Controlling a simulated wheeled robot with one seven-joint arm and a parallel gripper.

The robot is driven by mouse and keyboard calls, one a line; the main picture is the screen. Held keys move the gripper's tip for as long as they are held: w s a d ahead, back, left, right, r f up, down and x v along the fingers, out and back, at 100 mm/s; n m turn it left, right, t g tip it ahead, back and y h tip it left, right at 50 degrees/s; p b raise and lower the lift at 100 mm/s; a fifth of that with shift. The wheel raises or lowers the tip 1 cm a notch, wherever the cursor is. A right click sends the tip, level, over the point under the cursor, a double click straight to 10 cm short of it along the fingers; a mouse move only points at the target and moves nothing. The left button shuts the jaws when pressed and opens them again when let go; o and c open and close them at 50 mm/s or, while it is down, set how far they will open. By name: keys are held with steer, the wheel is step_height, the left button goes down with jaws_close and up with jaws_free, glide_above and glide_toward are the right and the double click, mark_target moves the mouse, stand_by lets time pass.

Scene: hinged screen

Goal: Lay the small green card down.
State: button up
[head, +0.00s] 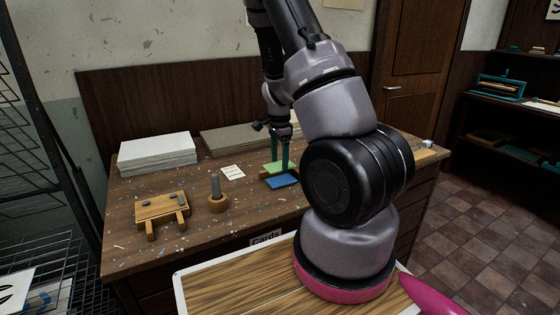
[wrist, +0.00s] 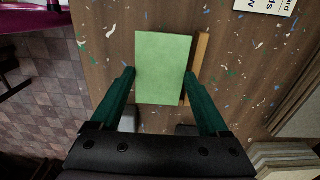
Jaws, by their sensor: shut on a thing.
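The small green card (head: 274,168) is between the two green fingers of my gripper (head: 280,155), over the wooden desk. In the wrist view, the green card (wrist: 162,65) lies across the gap of my gripper (wrist: 160,75), with one fingertip against each long side. My gripper is shut on it. A blue card (head: 283,181) shows just in front of and below the green card in the head view; it is not visible in the wrist view. A narrow wooden strip (wrist: 196,68) runs beside the green card's right edge. I cannot tell the card's exact height above the desk.
A printed paper (head: 233,172) lies left of the cards. A white stack (head: 157,153) and a grey board (head: 225,140) are at the back. A wooden stand (head: 160,209) and a round holder with a grey peg (head: 216,202) stand left. The desk (head: 245,218) in front is mostly clear.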

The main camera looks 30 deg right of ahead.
mark_target(280, 165)
stand_by(0.4)
steer(key=shift+f, duration=1.75)
steer(key=shift+f, duration=1.25)
steer(key=o, duration=1)
steer(key=shift+r, duration=3.5)
